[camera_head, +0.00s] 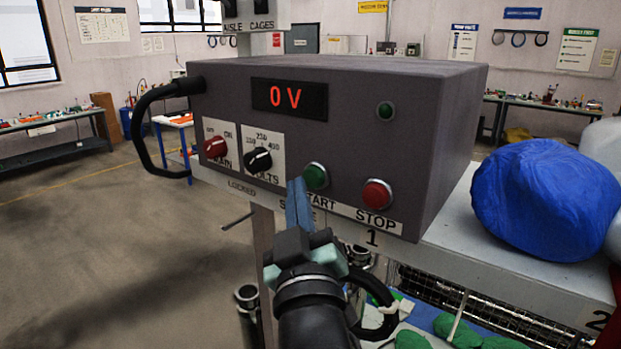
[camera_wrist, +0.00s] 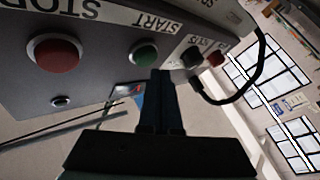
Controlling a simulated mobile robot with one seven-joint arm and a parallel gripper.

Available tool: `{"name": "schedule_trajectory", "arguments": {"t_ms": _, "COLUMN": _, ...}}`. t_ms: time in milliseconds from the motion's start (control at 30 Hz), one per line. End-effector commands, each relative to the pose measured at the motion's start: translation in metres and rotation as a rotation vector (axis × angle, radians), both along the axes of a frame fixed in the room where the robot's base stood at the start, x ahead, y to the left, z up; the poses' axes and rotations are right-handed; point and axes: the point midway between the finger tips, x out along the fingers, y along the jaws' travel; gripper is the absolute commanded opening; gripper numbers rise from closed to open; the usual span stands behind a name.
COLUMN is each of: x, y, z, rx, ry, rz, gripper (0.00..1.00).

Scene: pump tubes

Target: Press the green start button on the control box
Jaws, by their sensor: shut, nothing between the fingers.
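The grey control box (camera_head: 420,130) stands on a shelf, its front face toward me. The green start button (camera_head: 315,176) is on the lower front, above the label "START". It also shows in the wrist view (camera_wrist: 145,54). My gripper (camera_head: 297,184) is shut and empty, its blue fingers pointing at the front face. The fingertips are just left of the green button in the head view and cover part of the label. In the wrist view the fingertips (camera_wrist: 159,73) are just below and right of the button. I cannot tell whether they touch the box.
A red stop button (camera_head: 377,194) is right of the green one. A red main knob (camera_head: 215,147) and a black volts knob (camera_head: 258,160) are to the left. The display (camera_head: 290,98) reads 0 V. A blue bag (camera_head: 546,200) lies right of the box. A black cable (camera_head: 142,130) loops at left.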

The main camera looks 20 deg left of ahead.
Motion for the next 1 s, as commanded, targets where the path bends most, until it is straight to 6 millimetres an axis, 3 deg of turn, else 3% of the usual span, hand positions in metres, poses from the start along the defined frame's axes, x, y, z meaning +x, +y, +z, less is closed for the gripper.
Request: {"name": "schedule_trajectory", "arguments": {"t_ms": 1000, "x": 0.012, "y": -0.004, "z": 0.0, "rx": 0.0, "ry": 0.0, "rz": 0.0, "gripper": 0.0}}
